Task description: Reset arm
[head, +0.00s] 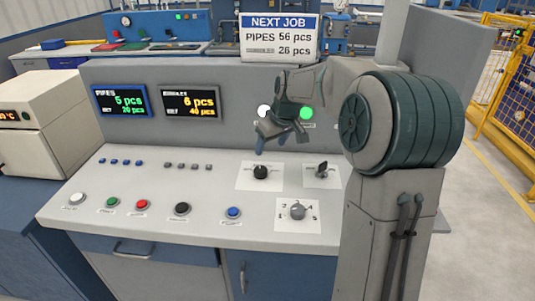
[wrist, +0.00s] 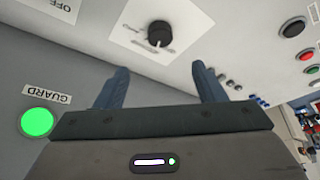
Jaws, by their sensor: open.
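My gripper (head: 270,137) is in front of the control console's back panel, above the black rotary knob (head: 261,172). In the wrist view my gripper (wrist: 160,85) has its two blue fingers spread apart with nothing between them. The black knob also shows in the wrist view (wrist: 160,34), beyond the fingers and apart from them. A lit green lamp (head: 306,113) is beside the gripper; it also shows in the wrist view (wrist: 37,121) by a label reading GUARD. A white lamp (head: 264,111) is partly hidden by the gripper.
The console (head: 130,185) carries push buttons, including a red button (head: 142,204) and a blue button (head: 233,212), a lever switch (head: 321,170) and a grey dial (head: 297,211). Two displays (head: 120,100) and a NEXT JOB sign (head: 279,37) stand behind. A beige machine (head: 60,125) is at left.

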